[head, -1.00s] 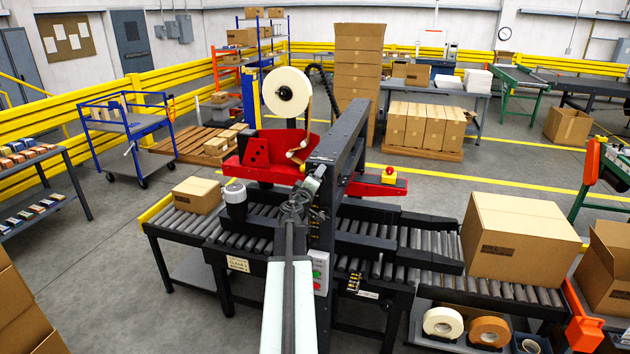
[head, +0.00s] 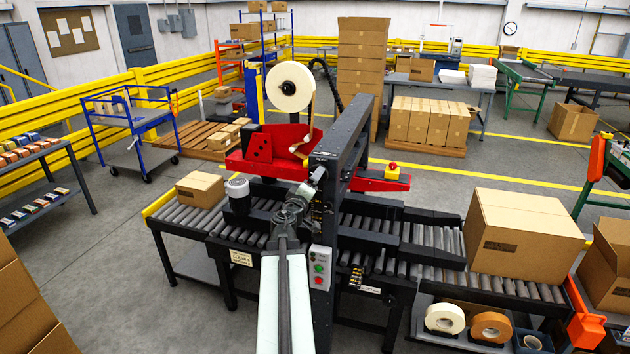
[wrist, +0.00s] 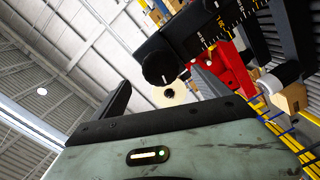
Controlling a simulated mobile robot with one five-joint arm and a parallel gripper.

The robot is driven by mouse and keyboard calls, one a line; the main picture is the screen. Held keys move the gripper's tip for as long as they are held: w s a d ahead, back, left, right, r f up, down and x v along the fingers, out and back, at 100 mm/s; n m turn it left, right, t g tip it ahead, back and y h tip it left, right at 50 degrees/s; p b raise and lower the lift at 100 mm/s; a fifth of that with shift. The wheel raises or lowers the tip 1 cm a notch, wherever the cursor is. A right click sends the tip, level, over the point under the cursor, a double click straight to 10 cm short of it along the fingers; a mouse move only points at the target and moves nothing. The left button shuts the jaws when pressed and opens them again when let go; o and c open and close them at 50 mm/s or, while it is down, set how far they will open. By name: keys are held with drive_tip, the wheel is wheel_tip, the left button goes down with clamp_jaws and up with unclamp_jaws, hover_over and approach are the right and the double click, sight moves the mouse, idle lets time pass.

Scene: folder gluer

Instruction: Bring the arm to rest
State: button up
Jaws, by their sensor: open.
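My arm reaches up the middle of the head view, in front of the black and red case taping machine (head: 345,150). My gripper's end lies against the machine's dark frame there and is hard to make out. In the wrist view, my gripper (wrist: 160,92) has its two dark fingers wide apart with nothing held between them. The wrist is tilted, and the ceiling shows beyond the fingers. The black arm with a yellow scale and a round knob (wrist: 160,68) shows just past them. Whether anything touches my gripper cannot be told.
A roller conveyor (head: 395,240) runs through the machine. A small carton (head: 200,188) sits at its left and a large carton (head: 522,240) at its right. A control panel with red and green buttons (head: 319,268) stands right beside my arm. Open floor (head: 110,240) lies left.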

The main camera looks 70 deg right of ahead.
idle(0.3)
drive_tip(key=w+a+f+n+t+y+b, duration=0.2)
drive_tip(key=w+a+f+t, duration=0.15)
drive_tip(key=w+a, duration=1.25)
drive_tip(key=w+a+f+n+t+y+b, duration=0.1)
drive_tip(key=w+a+f+n+t+y, duration=0.2)
drive_tip(key=w+a, duration=1.25)
drive_tip(key=w+a+f+m+y+b, duration=0.1)
drive_tip(key=w+a+f+y, duration=0.1)
drive_tip(key=w+a+f, duration=0.45)
drive_tip(key=w+a+f+m+y, duration=0.1)
drive_tip(key=w+a+f, duration=0.15)
drive_tip(key=a, duration=0.65)
drive_tip(key=s+a+f+g+y+b, duration=0.1)
drive_tip(key=s+a+f+y, duration=0.15)
drive_tip(key=a+f, duration=0.45)
drive_tip(key=s+a+f+g+y, duration=0.1)
drive_tip(key=a+f+g+y, duration=0.15)
drive_tip(key=a, duration=0.85)
drive_tip(key=s+a+f+n+g+y, duration=0.1)
drive_tip(key=s+a+f+g+y, duration=0.2)
drive_tip(key=s+a, duration=0.4)
drive_tip(key=s+g+y, duration=0.1)
drive_tip(key=s, duration=0.2)
drive_tip(key=shift+a+n+y, duration=0.3)
drive_tip(key=shift+a+n, duration=0.05)
drive_tip(key=shift+n, duration=0.05)
drive_tip(key=shift+w, duration=0.1)
